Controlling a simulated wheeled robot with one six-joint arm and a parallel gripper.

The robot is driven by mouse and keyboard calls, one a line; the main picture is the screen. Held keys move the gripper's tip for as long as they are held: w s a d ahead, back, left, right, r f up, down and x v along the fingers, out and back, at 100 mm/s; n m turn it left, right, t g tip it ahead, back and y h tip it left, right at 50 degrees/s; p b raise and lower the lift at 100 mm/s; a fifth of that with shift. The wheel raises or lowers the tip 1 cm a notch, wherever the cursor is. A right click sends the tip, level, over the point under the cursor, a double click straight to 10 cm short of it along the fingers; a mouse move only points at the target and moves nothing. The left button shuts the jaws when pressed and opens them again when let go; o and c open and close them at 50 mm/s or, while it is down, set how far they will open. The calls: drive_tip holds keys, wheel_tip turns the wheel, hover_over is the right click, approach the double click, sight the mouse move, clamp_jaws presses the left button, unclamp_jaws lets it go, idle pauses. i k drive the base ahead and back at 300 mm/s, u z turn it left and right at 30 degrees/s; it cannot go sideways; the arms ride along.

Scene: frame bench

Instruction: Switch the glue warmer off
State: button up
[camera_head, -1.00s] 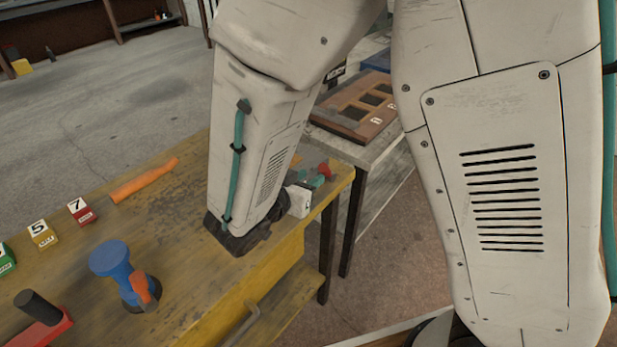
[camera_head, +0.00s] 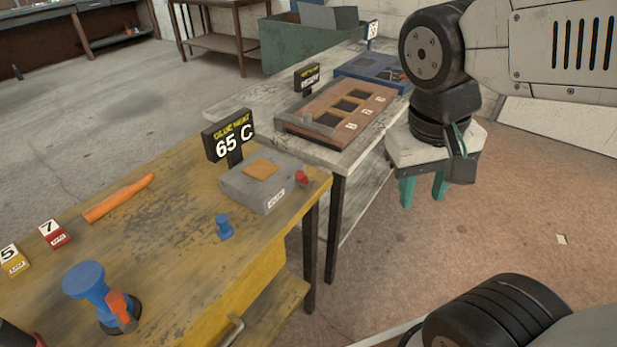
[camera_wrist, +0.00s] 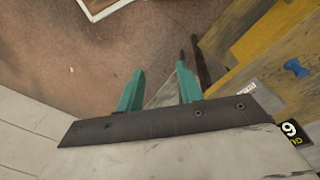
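The glue warmer (camera_head: 243,190) is a grey box with an orange-brown patch on top, at the right end of the yellow bench. Its sign (camera_head: 229,138) reads "GLUE HEAT 65 C". A red knob or switch (camera_head: 301,177) sits at its right side; its exact setting is too small to tell. My gripper (camera_head: 423,192) hangs to the right of the bench, over the floor, apart from the warmer. Its two teal fingers stand apart with nothing between them, as the wrist view (camera_wrist: 160,92) also shows. The warmer is not clearly visible in the wrist view.
A blue peg-like piece (camera_head: 224,227) stands in front of the warmer. A blue-and-orange tool (camera_head: 98,297), an orange stick (camera_head: 118,198) and numbered blocks (camera_head: 54,233) are farther left. A pale bench (camera_head: 222,105) with a brown frame (camera_head: 340,112) stands behind. Floor right of the bench is open.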

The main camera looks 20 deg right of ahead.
sight(302, 179)
drive_tip(key=z, duration=0.5)
drive_tip(key=k, duration=1.2)
drive_tip(key=u, duration=0.1)
drive_tip(key=i, duration=0.85)
drive_tip(key=u, duration=0.45)
